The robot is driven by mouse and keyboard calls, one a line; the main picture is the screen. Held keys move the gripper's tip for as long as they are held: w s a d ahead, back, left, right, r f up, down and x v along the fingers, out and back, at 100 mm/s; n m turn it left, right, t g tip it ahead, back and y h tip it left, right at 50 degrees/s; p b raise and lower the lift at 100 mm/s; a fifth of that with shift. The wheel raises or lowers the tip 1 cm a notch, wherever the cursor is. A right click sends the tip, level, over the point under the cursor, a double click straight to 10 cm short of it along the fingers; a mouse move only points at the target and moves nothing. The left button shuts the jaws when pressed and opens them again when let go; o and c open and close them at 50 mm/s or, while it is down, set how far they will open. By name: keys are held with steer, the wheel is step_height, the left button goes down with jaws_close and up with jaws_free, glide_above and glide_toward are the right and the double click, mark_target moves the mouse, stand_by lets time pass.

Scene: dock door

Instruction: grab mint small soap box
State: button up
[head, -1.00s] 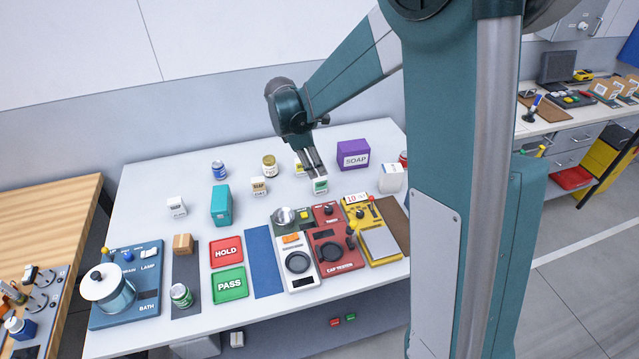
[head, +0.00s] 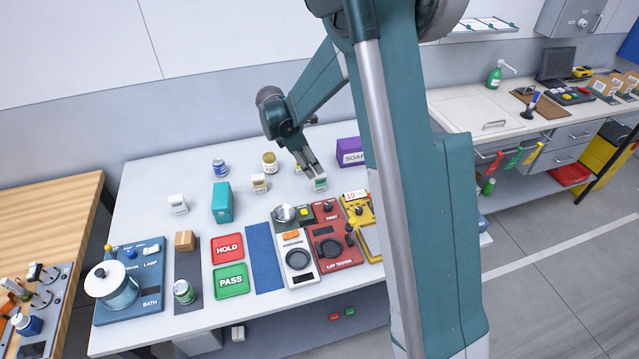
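A small white soap box with a green label (head: 320,185), which looks like the mint one, stands on the white table toward the back right. My gripper (head: 311,171) points down at it from above and to the left, with its fingertips close to the box top. Two grey fingers show side by side with a narrow gap, and nothing is visible between them. I cannot tell whether a finger touches the box.
Other small boxes are a brown-labelled one (head: 259,184) and a white one (head: 178,204). A purple SOAP box (head: 350,152) stands behind, partly hidden by my arm. Testers, including a red one (head: 333,248), lie in front. A teal box (head: 222,204) stands left.

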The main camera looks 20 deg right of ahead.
mark_target(319, 177)
steer(key=shift+x, duration=1.25)
steer(key=shift+d+f, duration=0.1)
steer(key=shift+x, duration=2.5)
steer(key=shift+s+d, duration=0.1)
steer(key=shift+c, duration=0.5)
steer(key=c, duration=0.9)
